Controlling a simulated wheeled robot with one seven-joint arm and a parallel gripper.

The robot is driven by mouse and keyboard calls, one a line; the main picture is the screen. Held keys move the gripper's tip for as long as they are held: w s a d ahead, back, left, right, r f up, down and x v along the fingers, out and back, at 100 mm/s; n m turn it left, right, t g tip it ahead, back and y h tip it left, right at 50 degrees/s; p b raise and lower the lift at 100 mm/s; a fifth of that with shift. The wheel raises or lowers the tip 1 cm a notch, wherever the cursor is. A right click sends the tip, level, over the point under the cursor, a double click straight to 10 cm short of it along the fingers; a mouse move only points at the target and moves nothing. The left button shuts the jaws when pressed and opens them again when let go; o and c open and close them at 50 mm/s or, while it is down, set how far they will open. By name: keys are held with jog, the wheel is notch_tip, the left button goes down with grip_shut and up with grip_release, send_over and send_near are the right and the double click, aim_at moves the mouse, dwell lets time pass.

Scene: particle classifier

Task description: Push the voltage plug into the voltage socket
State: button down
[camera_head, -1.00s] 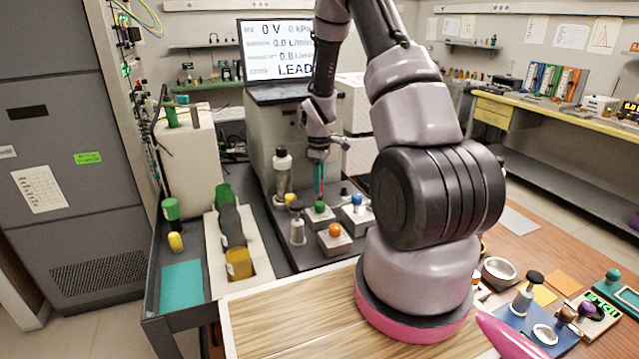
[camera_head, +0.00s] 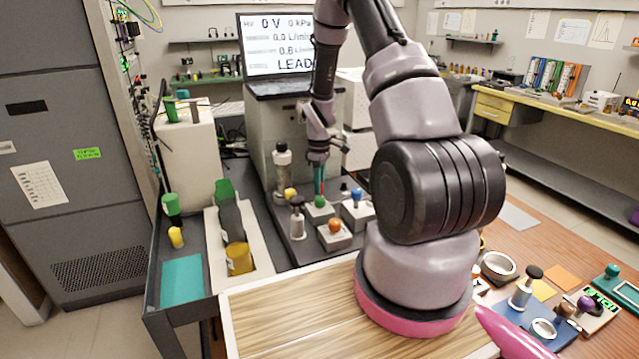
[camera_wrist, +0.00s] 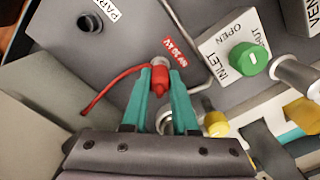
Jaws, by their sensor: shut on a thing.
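The red voltage plug (camera_wrist: 160,79) sits between the teal fingertips of my gripper (camera_wrist: 159,88) in the wrist view. A red cable (camera_wrist: 108,88) curves from the plug to the left. The voltage socket is not clearly seen; the plug and fingers cover that spot, and I cannot tell how deep the plug sits. In the head view my gripper (camera_head: 320,182) points down over the dark bench, beside the apparatus, with a sliver of red between its fingers.
In the wrist view, a block with a green knob (camera_wrist: 249,60) marked INLET is close on the right, with a bent metal tube (camera_wrist: 196,40) between. A yellow knob (camera_wrist: 215,124) is near the right finger. In the head view, an orange-knobbed block (camera_head: 335,228) stands in front.

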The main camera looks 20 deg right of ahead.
jog(key=shift+f, duration=0.2)
jog(key=c, duration=0.6)
grip_release()
notch_tip(320, 180, up, 11)
jog(key=shift+f, duration=0.1)
